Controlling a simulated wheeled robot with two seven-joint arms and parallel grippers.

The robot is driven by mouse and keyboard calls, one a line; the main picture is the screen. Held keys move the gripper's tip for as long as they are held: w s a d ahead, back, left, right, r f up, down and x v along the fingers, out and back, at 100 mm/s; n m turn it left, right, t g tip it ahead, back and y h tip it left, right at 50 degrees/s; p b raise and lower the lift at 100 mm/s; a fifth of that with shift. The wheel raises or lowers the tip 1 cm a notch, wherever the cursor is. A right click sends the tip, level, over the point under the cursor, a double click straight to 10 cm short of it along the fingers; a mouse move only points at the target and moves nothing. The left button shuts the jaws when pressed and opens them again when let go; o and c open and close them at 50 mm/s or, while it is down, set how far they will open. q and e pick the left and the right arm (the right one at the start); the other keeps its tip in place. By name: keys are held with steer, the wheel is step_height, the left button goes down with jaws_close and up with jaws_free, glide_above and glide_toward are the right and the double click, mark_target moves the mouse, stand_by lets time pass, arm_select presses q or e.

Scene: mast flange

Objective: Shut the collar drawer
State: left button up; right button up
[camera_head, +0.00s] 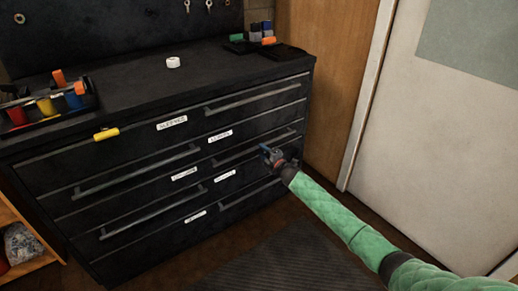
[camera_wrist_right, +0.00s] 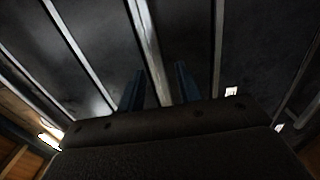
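The black drawer cabinet (camera_head: 150,160) stands against the wall, with long bar handles and small white labels on its fronts. The label lettering is too small to read surely, so I cannot tell which is the collar drawer. No drawer stands clearly far out. My right gripper (camera_head: 270,154) is at the right part of the cabinet front, just below a middle handle (camera_head: 240,151). In the right wrist view its two blue fingers (camera_wrist_right: 158,88) are apart, with a pale bar (camera_wrist_right: 148,50) running between them; I cannot tell whether they touch it. My left gripper is not in view.
The cabinet top holds a tray of coloured items (camera_head: 45,107), a white roll (camera_head: 173,62) and small blocks (camera_head: 262,32). A yellow object (camera_head: 106,134) lies at its front edge. A dark mat (camera_head: 290,262) lies on the floor. A pale door (camera_head: 425,120) is at right.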

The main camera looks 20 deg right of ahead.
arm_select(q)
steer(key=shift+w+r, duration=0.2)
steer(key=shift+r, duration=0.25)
arm_select(e)
steer(key=v, duration=0.3)
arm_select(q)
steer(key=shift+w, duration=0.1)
